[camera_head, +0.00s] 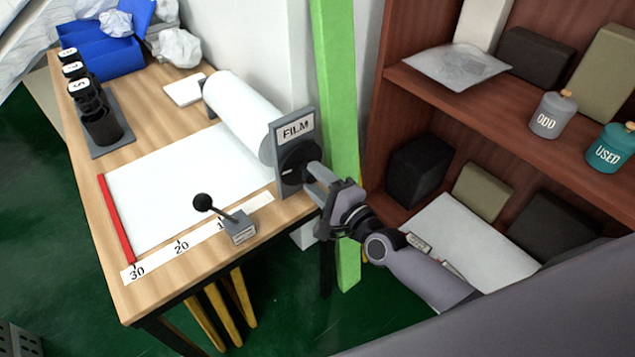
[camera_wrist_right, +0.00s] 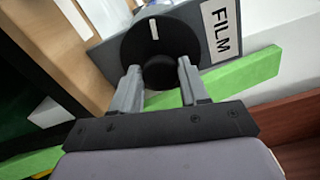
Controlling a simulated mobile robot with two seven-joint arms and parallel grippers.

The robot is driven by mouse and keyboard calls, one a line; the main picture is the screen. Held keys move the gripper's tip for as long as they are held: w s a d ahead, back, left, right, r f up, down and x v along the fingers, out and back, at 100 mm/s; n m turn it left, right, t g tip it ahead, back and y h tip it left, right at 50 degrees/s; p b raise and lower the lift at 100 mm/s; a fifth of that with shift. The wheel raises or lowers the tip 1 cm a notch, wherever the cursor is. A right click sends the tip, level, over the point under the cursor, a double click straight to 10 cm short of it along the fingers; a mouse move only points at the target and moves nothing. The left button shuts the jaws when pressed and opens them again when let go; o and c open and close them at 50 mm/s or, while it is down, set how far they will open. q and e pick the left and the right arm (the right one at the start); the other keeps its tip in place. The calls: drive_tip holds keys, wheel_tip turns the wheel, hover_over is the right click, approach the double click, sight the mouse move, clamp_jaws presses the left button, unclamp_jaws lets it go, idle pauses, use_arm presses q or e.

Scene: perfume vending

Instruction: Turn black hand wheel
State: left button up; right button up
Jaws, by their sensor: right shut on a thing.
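The black hand wheel (camera_head: 300,162) is on the grey panel with the FILM label (camera_head: 295,129), at the right end of the film roll. My right gripper (camera_head: 312,176) reaches the wheel from the right. In the right wrist view its two fingers (camera_wrist_right: 159,84) stand on either side of the hub, shut on it. The exact finger contact is partly hidden. My left gripper is not in view.
The white film roll (camera_head: 235,112) feeds a sheet (camera_head: 180,185) across the wooden table, with a red strip (camera_head: 116,220) at its left edge. A lever with a black knob (camera_head: 203,202) stands at the front. A green post (camera_head: 338,120) and a brown shelf (camera_head: 470,110) are close to my right arm.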

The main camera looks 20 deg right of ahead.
idle(0.3)
drive_tip(key=o, duration=1)
drive_tip(key=shift+o, duration=0.2)
drive_tip(key=shift+s, duration=0.1)
drive_tip(key=v, duration=0.7)
drive_tip(key=s+d+f+n+g+h+p, duration=0.1)
drive_tip(key=s+f+n+g+h+p, duration=0.1)
drive_tip(key=s+n, duration=0.6)
drive_tip(key=s+d+f+n+g+h+p, duration=0.1)
drive_tip(key=s+f+n+g+h+p, duration=0.1)
drive_tip(key=s+f+n+g, duration=0.2)
drive_tip(key=s+f+n, duration=0.2)
drive_tip(key=s+n, duration=0.2)
drive_tip(key=n, duration=0.2)
drive_tip(key=shift+s+f+n+g, duration=0.2)
drive_tip(key=shift+f+n+g, duration=0.1)
drive_tip(key=shift+f+n, duration=0.1)
